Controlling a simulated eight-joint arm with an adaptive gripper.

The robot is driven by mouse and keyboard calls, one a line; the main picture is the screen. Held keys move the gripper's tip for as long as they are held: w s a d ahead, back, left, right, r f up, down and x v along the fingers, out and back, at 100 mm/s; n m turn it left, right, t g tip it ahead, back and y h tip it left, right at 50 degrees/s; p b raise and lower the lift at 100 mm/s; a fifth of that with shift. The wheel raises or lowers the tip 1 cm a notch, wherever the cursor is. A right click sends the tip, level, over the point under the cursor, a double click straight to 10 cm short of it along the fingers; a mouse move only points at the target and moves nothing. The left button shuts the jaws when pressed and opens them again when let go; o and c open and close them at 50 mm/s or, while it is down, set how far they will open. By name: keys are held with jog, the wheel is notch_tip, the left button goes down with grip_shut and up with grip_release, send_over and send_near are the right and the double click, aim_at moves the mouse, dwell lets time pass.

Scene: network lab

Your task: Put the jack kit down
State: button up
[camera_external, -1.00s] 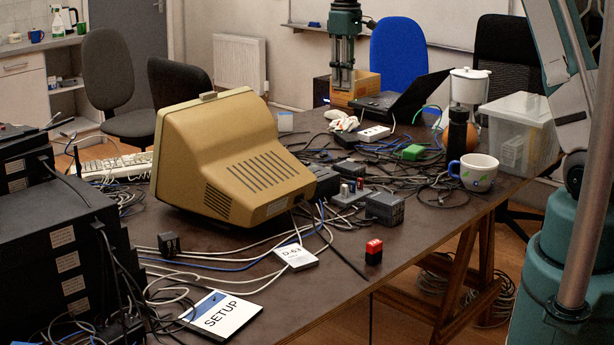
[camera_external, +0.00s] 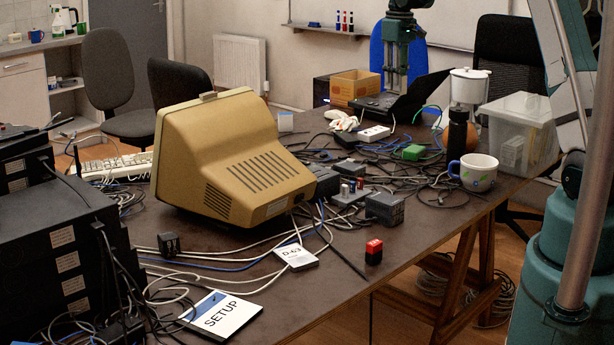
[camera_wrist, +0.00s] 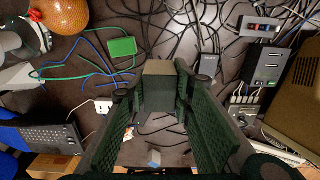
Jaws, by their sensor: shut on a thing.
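My gripper (camera_external: 391,80) hangs pointing down at the back of the table, in front of the blue chair and seemingly above the laptop. In the wrist view my gripper (camera_wrist: 160,105) is shut on a small grey-brown box (camera_wrist: 158,69), which I take for the jack kit. The box sits between the green finger pads and is held above the table. In the external view I cannot make it out clearly between the fingers.
An open black laptop (camera_external: 405,98) and a cardboard box (camera_external: 354,86) stand at the back. A green box (camera_external: 413,152), a mug (camera_external: 476,171) and many cables clutter the table's right side. The beige monitor (camera_external: 235,160) fills the middle. Bare tabletop (camera_external: 325,285) shows at the front.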

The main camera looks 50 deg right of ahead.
notch_tip(320, 180, down, 15)
jog(key=shift+s, duration=0.1)
dwell(0.4)
jog(key=shift+f+b, duration=0.55)
jog(key=shift+f, duration=2.45)
jog(key=shift+f+b, duration=0.35)
jog(key=shift+f, duration=1.55)
jog(key=shift+f, duration=0.15)
jog(key=o, duration=0.9)
